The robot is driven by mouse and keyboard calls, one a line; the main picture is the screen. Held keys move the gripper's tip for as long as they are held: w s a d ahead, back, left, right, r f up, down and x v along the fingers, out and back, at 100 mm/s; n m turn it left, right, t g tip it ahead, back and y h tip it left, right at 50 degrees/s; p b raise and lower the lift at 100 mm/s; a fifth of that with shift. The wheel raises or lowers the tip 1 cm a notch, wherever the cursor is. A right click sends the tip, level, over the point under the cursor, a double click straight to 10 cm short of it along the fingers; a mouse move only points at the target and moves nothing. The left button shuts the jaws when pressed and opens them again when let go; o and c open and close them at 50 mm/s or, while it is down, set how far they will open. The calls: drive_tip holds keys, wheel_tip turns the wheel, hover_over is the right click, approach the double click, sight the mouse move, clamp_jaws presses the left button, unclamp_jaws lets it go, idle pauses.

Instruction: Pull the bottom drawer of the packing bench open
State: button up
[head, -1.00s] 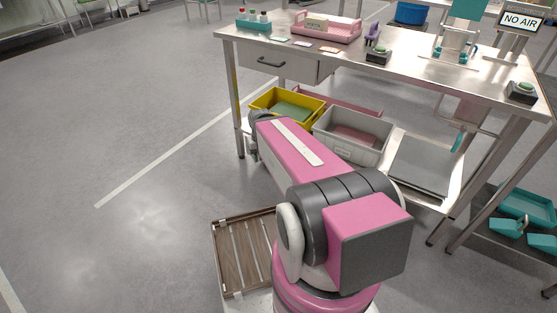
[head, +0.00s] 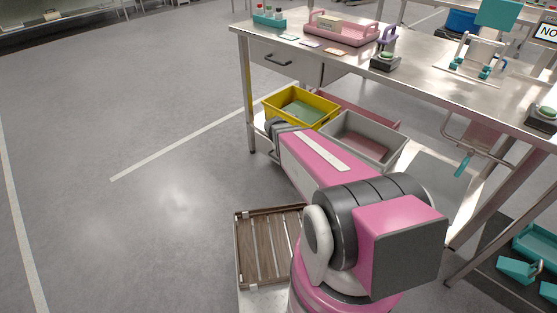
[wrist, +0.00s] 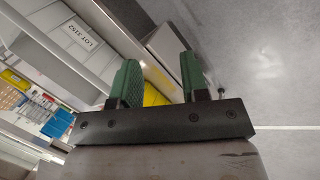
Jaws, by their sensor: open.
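The packing bench (head: 420,75) is a steel table at the upper right of the head view. A grey drawer (head: 284,62) with a dark bar handle hangs under its left end and looks shut. No second drawer below it can be made out. My gripper (wrist: 160,72) shows in the wrist view with two green fingers apart and nothing held between them. Beyond the fingers are part of a yellow bin (wrist: 153,96) and a grey box-like part (wrist: 168,46); I cannot tell whether that is the drawer. In the head view my arm hides the fingers.
The yellow bin (head: 326,114) and a grey bin (head: 327,137) stand on the lower shelf. A pink tray (head: 345,36) and a button box (head: 385,62) sit on the bench top. A slatted wooden tray (head: 240,250) lies at the bottom. The floor at left is clear.

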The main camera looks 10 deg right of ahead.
drive_tip(key=w+a+f+n+t+h, duration=0.25)
drive_tip(key=w+f+h, duration=0.35)
drive_tip(key=w+f, duration=0.75)
drive_tip(key=n+t+h, duration=0.2)
drive_tip(key=n+t, duration=0.2)
drive_tip(key=t, duration=0.3)
approach(275, 158)
drive_tip(key=x, duration=1)
drive_tip(key=shift+w+d+f, duration=0.1)
drive_tip(key=shift+w+f, duration=0.1)
drive_tip(key=shift+f, duration=0.2)
clamp_jaws()
